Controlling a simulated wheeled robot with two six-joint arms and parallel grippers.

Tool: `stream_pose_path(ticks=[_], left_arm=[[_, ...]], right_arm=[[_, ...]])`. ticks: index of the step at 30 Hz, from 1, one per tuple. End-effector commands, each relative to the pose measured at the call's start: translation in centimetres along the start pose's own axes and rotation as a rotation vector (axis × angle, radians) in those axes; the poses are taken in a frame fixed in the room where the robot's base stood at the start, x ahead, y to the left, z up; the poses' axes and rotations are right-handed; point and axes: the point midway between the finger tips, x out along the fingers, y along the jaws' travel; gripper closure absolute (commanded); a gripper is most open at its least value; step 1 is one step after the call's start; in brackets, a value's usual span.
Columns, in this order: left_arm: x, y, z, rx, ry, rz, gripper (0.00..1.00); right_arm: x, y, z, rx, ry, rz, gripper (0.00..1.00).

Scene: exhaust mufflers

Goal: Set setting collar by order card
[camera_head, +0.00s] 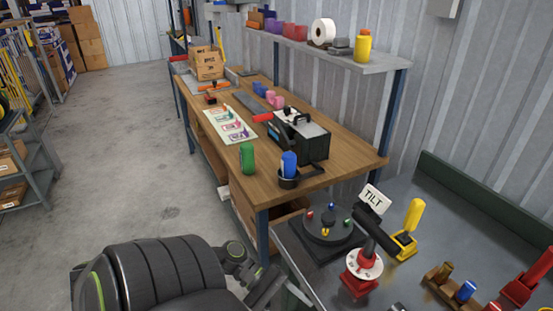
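A red stand (358,284) on the grey metal table carries a white ring with dark marks (366,264), which looks like the setting collar. A black tube leans up through the ring. A white sign reading TILT (374,197) stands behind it. A sheet with several coloured pictures (229,126), possibly the order card, lies on the wooden bench; its text is too small to read. My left arm comes in at the bottom left; its end (262,287) is by the table's left edge, apart from the stand, and its fingers are not clear. My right gripper is not in view.
The wooden bench (345,150) holds a black machine (300,137) and coloured cylinders.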

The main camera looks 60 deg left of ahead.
Motion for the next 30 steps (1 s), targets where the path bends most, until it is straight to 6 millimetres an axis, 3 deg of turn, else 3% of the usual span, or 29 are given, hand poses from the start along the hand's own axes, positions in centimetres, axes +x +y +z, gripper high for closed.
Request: stream_pose_path(ticks=[7, 21, 30], left_arm=[[1.4, -2.9, -3.5, 0.128, 0.126, -0.065, 0.41], [1.6, -7.4, -11.7, 0.245, 0.378, -0.151, 0.41], [1.4, -9.0, -14.2, 0.28, 0.456, -0.19, 0.41]], right_arm=[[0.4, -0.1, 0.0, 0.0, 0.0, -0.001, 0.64], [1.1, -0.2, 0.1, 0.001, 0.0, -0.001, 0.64], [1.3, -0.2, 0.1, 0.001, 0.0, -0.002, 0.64]])
